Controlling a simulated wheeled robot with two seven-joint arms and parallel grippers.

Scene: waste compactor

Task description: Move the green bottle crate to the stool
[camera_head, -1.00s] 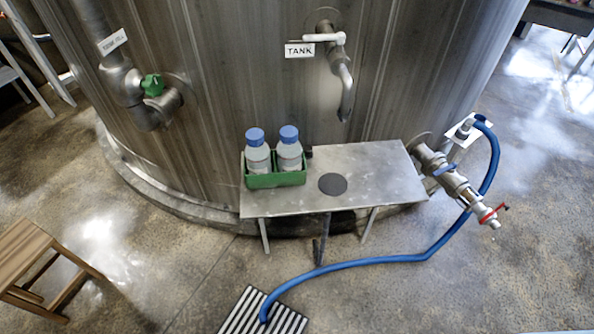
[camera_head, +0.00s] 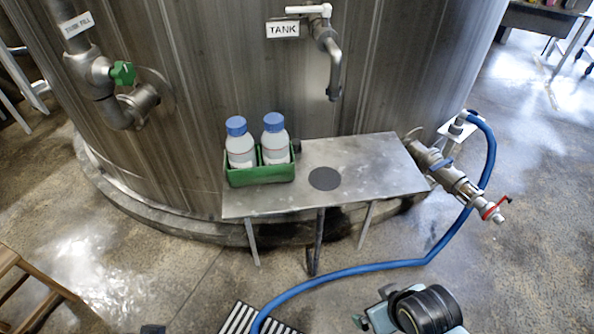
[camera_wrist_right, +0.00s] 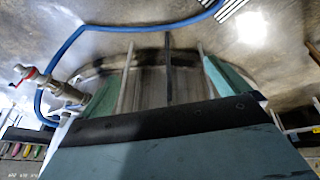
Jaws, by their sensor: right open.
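The green bottle crate (camera_head: 262,174) stands on the left end of a metal shelf table against the tank. It holds two white bottles with blue caps, upright. The wooden stool (camera_head: 38,277) is at the lower left, cut off by the picture edge. Part of my right arm shows at the bottom right of the head view, well apart from the crate. In the right wrist view my right gripper (camera_wrist_right: 163,85) is open, its teal fingers apart with nothing between them. My left gripper is not recognizable in either view.
The metal table (camera_head: 375,170) has a dark round disc (camera_head: 325,179) right of the crate. Pipes jut from the tank above. Floor between stool and table is clear.

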